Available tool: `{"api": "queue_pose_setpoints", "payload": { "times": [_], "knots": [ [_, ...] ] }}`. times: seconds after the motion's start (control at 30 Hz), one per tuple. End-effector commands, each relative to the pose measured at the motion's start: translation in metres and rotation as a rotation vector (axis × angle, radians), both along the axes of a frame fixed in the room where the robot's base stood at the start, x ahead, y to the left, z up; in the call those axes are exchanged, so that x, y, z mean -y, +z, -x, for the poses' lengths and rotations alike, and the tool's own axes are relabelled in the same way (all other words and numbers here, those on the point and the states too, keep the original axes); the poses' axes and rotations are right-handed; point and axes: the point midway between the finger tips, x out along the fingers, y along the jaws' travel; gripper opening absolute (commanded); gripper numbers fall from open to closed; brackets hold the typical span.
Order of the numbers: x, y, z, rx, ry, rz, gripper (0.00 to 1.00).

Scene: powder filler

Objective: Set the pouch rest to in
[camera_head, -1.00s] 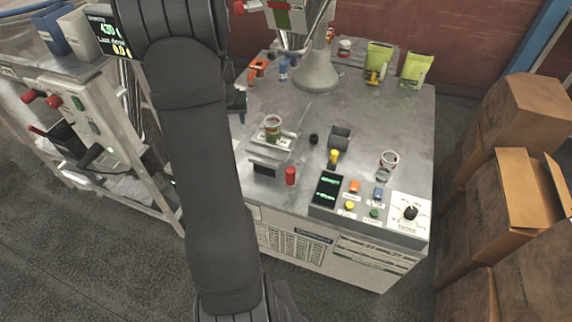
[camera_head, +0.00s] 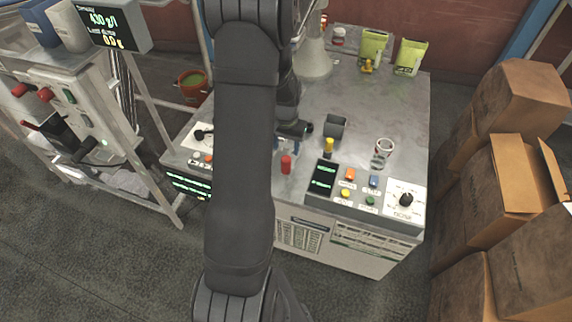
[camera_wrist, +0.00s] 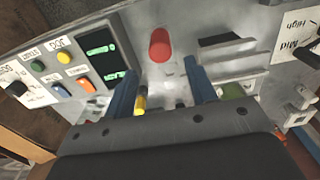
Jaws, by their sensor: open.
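No readable label marks the pouch rest, so I cannot tell which part it is. A red upright knob (camera_head: 286,164) stands at the table's front edge; it also shows in the wrist view (camera_wrist: 160,45). A yellow-topped knob (camera_head: 328,148) stands to its right; in the wrist view the yellow knob (camera_wrist: 140,103) shows beside the left blue finger. My gripper (camera_head: 285,147) is low over the front of the table, just behind the red knob and partly hidden by my arm. In the wrist view my gripper (camera_wrist: 157,72) has its blue fingers apart, with nothing held between them.
A control box (camera_head: 327,196) with coloured buttons and a dial (camera_head: 406,199) sits at the front right. A grey open holder (camera_head: 336,127) and a clear jar (camera_head: 383,153) stand behind it. Green pouches (camera_head: 410,57) stand at the back. Cardboard boxes (camera_head: 515,92) stack at right.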

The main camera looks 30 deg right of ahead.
Motion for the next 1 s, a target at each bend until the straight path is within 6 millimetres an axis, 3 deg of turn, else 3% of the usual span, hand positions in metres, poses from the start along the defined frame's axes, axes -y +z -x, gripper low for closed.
{"api": "queue_pose_setpoints", "payload": {
  "times": [0.2, 0.5, 0.7, 1.0],
  "knots": [
    [-0.001, -0.044, 0.001, -0.004, 0.001, -0.002, 0.51],
    [0.000, -0.088, 0.000, -0.001, 0.001, -0.001, 0.51],
    [0.000, -0.101, 0.000, 0.001, 0.001, 0.001, 0.51],
    [0.000, -0.102, 0.000, 0.001, 0.001, 0.001, 0.51]
  ]
}}
